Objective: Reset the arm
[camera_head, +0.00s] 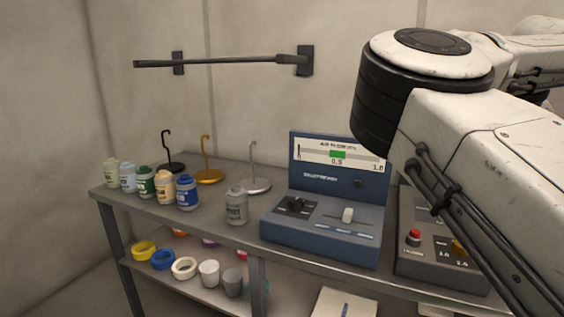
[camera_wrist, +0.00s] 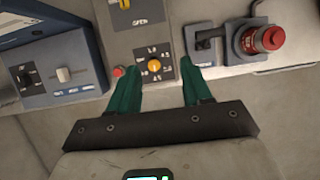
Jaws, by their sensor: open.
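My arm fills the right side of the head view, raised in front of the bench's right end; the gripper itself is out of that view. In the wrist view my gripper (camera_wrist: 164,92) shows two green fingers spread apart with nothing between them. The fingers point toward a grey control box (camera_wrist: 135,45) with an orange knob (camera_wrist: 154,66) and a small red button (camera_wrist: 119,71). I cannot tell how far the fingertips are from the box.
A blue instrument (camera_head: 325,222) stands on the metal bench (camera_head: 270,205). Several jars (camera_head: 187,193) and hooked stands (camera_head: 208,172) line its left. A bar (camera_head: 220,60) juts along the wall.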

